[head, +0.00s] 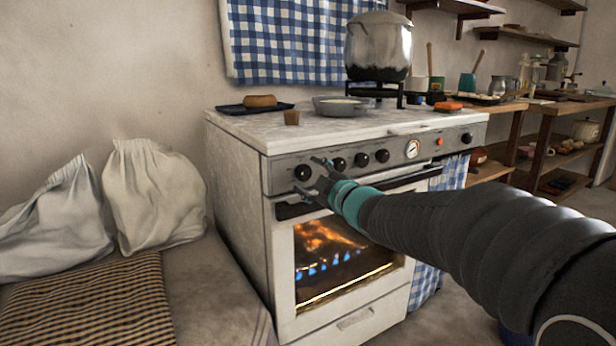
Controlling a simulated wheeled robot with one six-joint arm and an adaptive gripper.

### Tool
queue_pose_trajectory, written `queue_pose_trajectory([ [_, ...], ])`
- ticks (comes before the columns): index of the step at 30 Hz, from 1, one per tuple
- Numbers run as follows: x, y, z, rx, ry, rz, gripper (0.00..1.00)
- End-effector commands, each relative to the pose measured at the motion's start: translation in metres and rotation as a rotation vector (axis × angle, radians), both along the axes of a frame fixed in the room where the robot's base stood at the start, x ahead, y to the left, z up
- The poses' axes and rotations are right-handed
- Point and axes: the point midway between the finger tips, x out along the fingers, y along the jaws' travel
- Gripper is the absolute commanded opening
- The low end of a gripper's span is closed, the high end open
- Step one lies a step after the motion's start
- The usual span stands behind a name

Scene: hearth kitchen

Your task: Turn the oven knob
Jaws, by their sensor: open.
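The oven (240,185) is a white stove with a grey control panel and a lit window. Several round black knobs line the panel: the leftmost knob (302,172), a knob (361,160), another knob (382,155) and one at the far right (466,138). My gripper (318,175) is open in front of the left part of the panel, just right of the leftmost knob. Its fingers point toward the panel. I cannot tell whether they touch anything. My wrist and arm cover part of the oven door and its handle (290,210).
A round gauge (412,149) sits on the panel. A large pot (378,48), a shallow bowl (342,106) and a dark tray (240,109) with bread stand on top. White sacks (152,195) lean at the left. Crowded shelves (540,130) stand at the right.

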Motion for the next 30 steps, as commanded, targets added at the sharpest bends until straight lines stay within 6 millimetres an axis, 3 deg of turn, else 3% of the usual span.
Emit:
queue_pose_trajectory([
  [6, 0.014, 0.009, 0.0, 0.0, 0.0, 0.0, 0.65],
  [15, 0.015, 0.01, 0.0, 0.0, -0.001, -0.001, 0.65],
  [23, 0.015, 0.01, 0.0, 0.0, -0.001, -0.001, 0.05],
  [30, 0.015, 0.01, 0.001, 0.011, 0.008, -0.001, 0.05],
])
